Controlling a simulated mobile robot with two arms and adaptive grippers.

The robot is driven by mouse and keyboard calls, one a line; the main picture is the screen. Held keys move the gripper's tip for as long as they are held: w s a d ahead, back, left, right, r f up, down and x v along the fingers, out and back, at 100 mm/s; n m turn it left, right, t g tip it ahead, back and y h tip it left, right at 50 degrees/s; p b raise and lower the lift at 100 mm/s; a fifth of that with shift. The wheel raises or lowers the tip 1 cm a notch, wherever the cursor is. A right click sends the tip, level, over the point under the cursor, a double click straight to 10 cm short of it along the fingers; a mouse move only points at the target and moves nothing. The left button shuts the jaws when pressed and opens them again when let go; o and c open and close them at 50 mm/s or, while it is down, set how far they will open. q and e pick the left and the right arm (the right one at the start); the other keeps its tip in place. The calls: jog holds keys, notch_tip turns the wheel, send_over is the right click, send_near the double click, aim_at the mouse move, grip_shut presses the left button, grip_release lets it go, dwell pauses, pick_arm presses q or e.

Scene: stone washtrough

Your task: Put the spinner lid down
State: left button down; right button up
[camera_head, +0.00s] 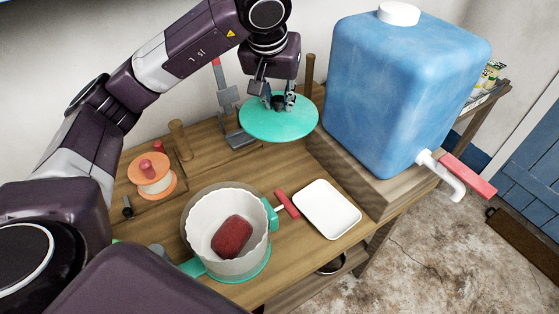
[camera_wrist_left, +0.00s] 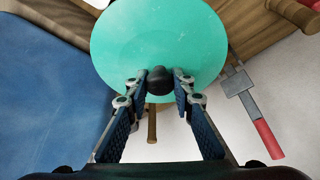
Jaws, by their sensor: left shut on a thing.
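The spinner lid (camera_head: 262,122) is a flat teal disc with a dark knob in its middle. My left gripper (camera_head: 279,103) is shut on the knob and holds the lid above the back of the wooden table. In the left wrist view the lid (camera_wrist_left: 150,35) spreads beyond the fingers, and the black knob (camera_wrist_left: 159,82) sits between the fingertips of my left gripper (camera_wrist_left: 160,86). The spinner bowl (camera_head: 226,232) stands open on the table, with a white basket inside and a dark red lump (camera_head: 231,237) in it. My right gripper is not in view.
A big blue water tank (camera_head: 400,90) with a tap stands on a wooden block at the right. A white tray (camera_head: 327,209) lies right of the bowl. An orange spool (camera_head: 153,176) and wooden pegs stand at the left. Bare wood shows between the bowl and the lid.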

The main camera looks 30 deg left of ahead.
aim_at(276, 120)
pick_arm(q)
jog(key=f, duration=0.6)
jog(key=shift+s+f, duration=0.35)
jog(key=shift+s, duration=0.05)
notch_tip(276, 120, down, 8)
jog(key=shift+w+r+p, duration=0.15)
jog(key=shift+r+p, duration=0.1)
jog(key=shift+p, duration=0.3)
notch_tip(276, 120, down, 4)
jog(key=shift+r, duration=0.1)
jog(key=shift+f, duration=0.35)
jog(key=c, duration=1.7)
grip_release()
jog(key=shift+r, duration=0.1)
jog(key=shift+o, duration=0.2)
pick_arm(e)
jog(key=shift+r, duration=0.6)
